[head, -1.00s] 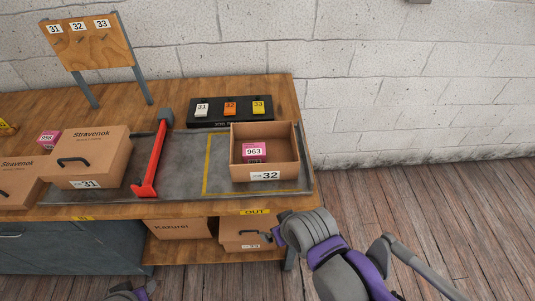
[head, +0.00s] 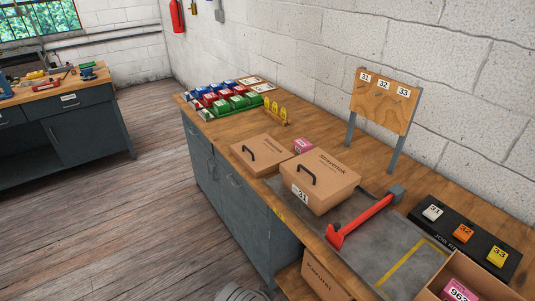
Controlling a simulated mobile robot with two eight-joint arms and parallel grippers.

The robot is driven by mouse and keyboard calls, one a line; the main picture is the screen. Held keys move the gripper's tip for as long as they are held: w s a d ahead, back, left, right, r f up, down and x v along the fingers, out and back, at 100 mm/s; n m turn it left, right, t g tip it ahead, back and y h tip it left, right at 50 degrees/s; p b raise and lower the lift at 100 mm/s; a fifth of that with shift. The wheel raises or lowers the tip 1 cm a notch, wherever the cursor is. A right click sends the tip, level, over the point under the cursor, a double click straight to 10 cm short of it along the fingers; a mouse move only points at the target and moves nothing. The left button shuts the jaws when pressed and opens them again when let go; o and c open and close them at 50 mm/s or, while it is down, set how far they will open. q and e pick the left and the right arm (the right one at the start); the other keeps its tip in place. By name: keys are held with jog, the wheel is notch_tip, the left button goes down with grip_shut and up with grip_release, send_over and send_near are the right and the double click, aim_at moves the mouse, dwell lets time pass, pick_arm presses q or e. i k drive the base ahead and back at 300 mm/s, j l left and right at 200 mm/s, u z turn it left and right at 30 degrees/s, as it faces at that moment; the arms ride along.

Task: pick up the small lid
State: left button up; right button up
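A low cardboard lid (head: 262,154) with a black handle on top lies on the workbench, left of the larger cardboard box marked 31 (head: 320,182). This box also has a black handle on its top. A small pink box (head: 304,146) stands behind, between the two. I cannot tell for certain from its shape alone that the low piece is the small lid. Neither gripper shows. Only a grey rounded part of my arm shows at the bottom edge, below the bench front.
A red bar tool (head: 362,220) lies on the grey mat right of box 31. An open box (head: 450,275) holds a pink box at lower right. Coloured bins (head: 225,100) and yellow pieces (head: 276,112) stand farther back. The floor (head: 130,210) left of the bench is clear.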

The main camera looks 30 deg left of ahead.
aim_at(262, 155)
jog(key=i+j, duration=0.15)
jog(key=j, duration=0.2)
jog(key=i+j, duration=0.2)
jog(key=j, duration=0.15)
jog(key=i+j, duration=0.15)
jog(key=j, duration=0.2)
jog(key=i+j, duration=0.15)
jog(key=j, duration=0.15)
